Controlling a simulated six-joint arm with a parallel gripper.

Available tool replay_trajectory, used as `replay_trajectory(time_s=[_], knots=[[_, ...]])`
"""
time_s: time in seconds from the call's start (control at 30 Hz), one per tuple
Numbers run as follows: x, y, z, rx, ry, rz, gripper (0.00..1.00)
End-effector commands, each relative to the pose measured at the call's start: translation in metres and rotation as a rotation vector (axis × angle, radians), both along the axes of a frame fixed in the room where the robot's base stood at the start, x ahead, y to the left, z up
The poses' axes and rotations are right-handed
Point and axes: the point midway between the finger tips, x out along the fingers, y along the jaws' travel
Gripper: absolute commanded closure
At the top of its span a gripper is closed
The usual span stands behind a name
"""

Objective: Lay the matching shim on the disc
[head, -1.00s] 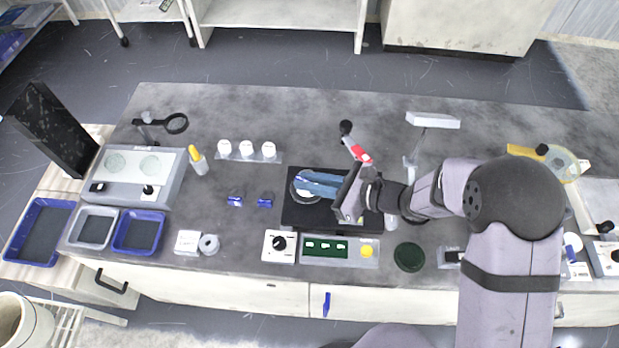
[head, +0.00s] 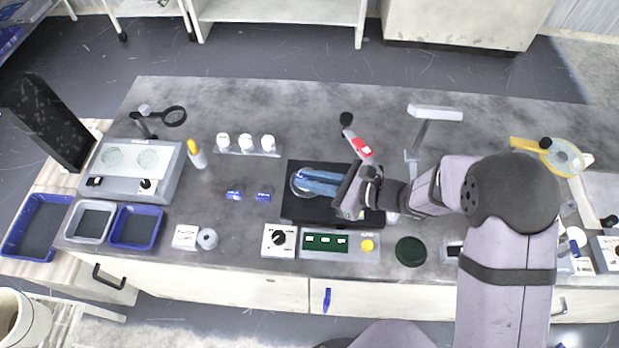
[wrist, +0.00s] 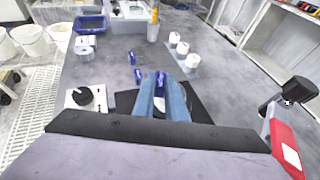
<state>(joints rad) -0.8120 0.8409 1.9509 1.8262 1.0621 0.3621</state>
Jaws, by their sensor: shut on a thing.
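My gripper (head: 301,181) is over the left part of a black square platen base (head: 300,214). Its two long blue fingers are shut on a small blue shim (wrist: 160,78), which shows at the fingertips in the wrist view. A pale round disc (head: 295,190) lies on the base under the fingertips, partly covered by them. I cannot tell whether the held shim touches the disc. Two other small blue shims, one on the left (head: 234,194) and one nearer the base (head: 265,194), lie on the bench; their markings are too small to read.
A white knob box (head: 279,240) and a green-panelled control unit (head: 325,242) stand in front of the base. A red-and-black handled tool (head: 361,147) stands behind it. Several white jars (head: 246,142) stand back left. The grey bench behind is mostly clear.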

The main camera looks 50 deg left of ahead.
Motion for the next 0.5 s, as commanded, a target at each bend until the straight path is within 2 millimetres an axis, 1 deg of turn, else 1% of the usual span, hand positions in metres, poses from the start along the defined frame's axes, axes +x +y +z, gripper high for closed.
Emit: replay_trajectory(time_s=[0.5], knots=[[0.0,0.0001,-0.0103,0.0,0.0,0.0,1.0]])
